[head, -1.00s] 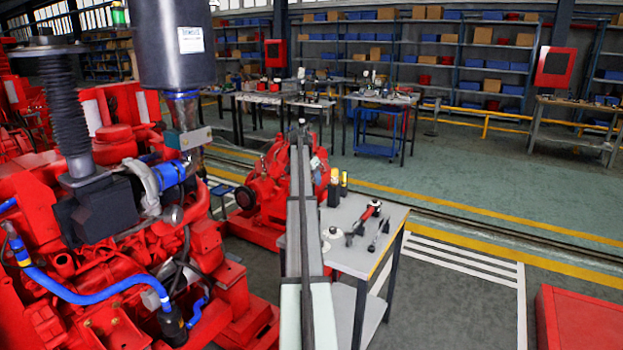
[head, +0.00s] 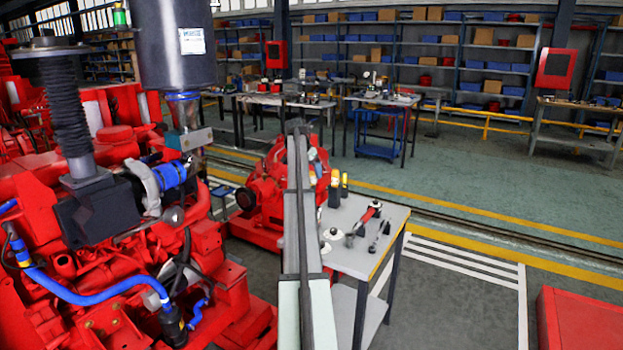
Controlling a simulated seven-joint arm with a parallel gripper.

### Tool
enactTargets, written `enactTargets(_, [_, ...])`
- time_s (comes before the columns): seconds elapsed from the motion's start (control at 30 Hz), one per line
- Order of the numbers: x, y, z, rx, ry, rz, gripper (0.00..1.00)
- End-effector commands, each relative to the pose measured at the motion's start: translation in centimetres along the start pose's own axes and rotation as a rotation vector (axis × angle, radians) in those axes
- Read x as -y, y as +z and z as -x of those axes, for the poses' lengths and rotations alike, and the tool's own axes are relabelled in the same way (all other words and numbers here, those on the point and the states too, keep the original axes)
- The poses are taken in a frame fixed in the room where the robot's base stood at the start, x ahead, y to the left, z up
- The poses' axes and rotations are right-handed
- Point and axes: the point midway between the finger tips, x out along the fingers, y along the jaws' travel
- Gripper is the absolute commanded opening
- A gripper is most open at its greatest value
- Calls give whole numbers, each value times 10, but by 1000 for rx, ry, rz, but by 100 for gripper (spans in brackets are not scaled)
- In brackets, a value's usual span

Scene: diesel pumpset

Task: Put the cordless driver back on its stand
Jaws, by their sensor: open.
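A small grey-topped table (head: 350,262) stands just right of my arm. A red and black tool (head: 370,212) lies on it, with smaller dark items (head: 379,238) in front. I cannot tell which of these, if any, is the cordless driver. Two upright yellow and black items (head: 335,188) stand at the table's back left. White round pieces (head: 333,234) lie near its left edge, and one may be a stand base. My arm runs up the middle of the picture and covers the table's left side. My gripper cannot be made out; it seems hidden behind the arm.
A large red diesel engine (head: 110,235) with a dark cylinder (head: 178,45) above fills the left. A red box (head: 580,318) is at lower right.

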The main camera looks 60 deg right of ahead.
Motion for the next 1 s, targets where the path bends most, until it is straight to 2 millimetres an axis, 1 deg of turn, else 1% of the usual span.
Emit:
enactTargets(0.03, [0, 0, 13, -2, -1, 0, 86])
enactTargets(0.2, [0, -1, 45, -2, -1, -1, 86])
enactTargets(0.43, [0, -1, 76, -2, -1, -1, 86])
enactTargets(0.63, [0, 0, 86, -1, 0, 0, 86])
enactTargets(1.0, [0, 0, 88, -1, 0, -1, 86])
